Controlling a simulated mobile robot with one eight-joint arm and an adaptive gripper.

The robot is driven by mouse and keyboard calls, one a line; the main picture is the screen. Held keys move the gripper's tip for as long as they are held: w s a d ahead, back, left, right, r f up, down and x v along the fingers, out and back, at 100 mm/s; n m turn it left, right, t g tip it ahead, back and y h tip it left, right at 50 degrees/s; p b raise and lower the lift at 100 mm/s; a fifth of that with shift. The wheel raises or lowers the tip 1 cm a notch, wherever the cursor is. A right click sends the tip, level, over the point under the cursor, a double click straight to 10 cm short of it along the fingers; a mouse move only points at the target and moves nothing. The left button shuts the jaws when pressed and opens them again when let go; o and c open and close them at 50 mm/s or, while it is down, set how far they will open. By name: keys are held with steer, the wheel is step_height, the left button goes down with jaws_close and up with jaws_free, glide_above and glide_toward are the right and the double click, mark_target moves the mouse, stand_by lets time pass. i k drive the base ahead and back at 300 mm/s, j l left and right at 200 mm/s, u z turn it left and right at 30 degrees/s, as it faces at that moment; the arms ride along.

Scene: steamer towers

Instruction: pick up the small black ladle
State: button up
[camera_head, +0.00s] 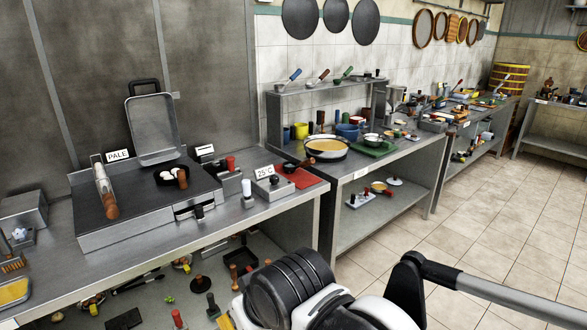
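I cannot single out the small black ladle with certainty at this size. A small dark utensil with a brown end (297,164) lies by the red mat (307,179) on the near counter, left of the wide pan. A small black dish with white round pieces and a brown handle (170,177) sits on the dark griddle (128,206). Parts of my arm cross the bottom and lower right of the view. My gripper's fingers do not show.
The near steel counter (258,213) carries a box marked 25°C (272,186). A wide pan of yellow batter (326,148) and a green board (372,147) stand on the counter behind. Several tools lie on the lower shelf. The tiled floor (480,216) at right is clear.

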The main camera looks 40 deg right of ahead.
mark_target(289, 167)
steer(key=i+z, duration=0.3)
steer(key=z, duration=0.15)
steer(key=i+j+z, duration=0.25)
steer(key=z, duration=0.2)
steer(key=i+j+z, duration=0.3)
steer(key=z, duration=0.15)
steer(key=i+j+z, duration=0.25)
steer(key=j+z, duration=0.2)
steer(key=l, duration=0.1)
